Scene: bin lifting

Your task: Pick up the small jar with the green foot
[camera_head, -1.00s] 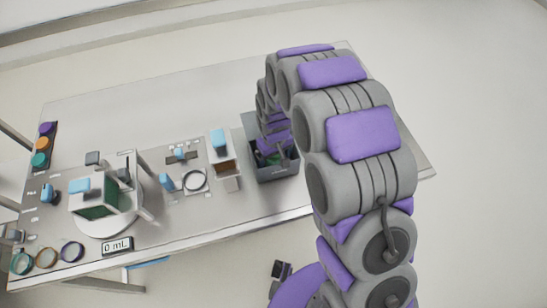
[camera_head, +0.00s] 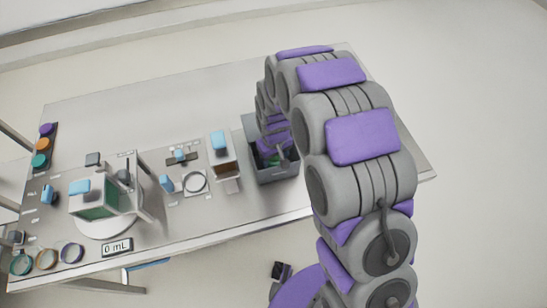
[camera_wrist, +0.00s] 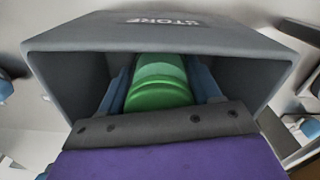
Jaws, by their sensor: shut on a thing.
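The small jar with the green foot (camera_wrist: 160,84) is between the two blue fingers of my gripper (camera_wrist: 160,90) in the wrist view. The fingers are shut on it from both sides. The jar and gripper are inside a dark grey bin (camera_wrist: 165,33) with lettering on its wall. In the head view a small bit of green shows in the grey bin (camera_head: 275,174) under my arm, which hides most of the bin's inside. I cannot tell whether the jar touches the bin's floor.
The bin stands on a long grey table (camera_head: 250,205). To its left are a small box with a blue-topped thing (camera_head: 219,141), a ring (camera_head: 195,182), a green-sided box on a round plate (camera_head: 95,207) and a "0 mL" display (camera_head: 117,246). The table's back is clear.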

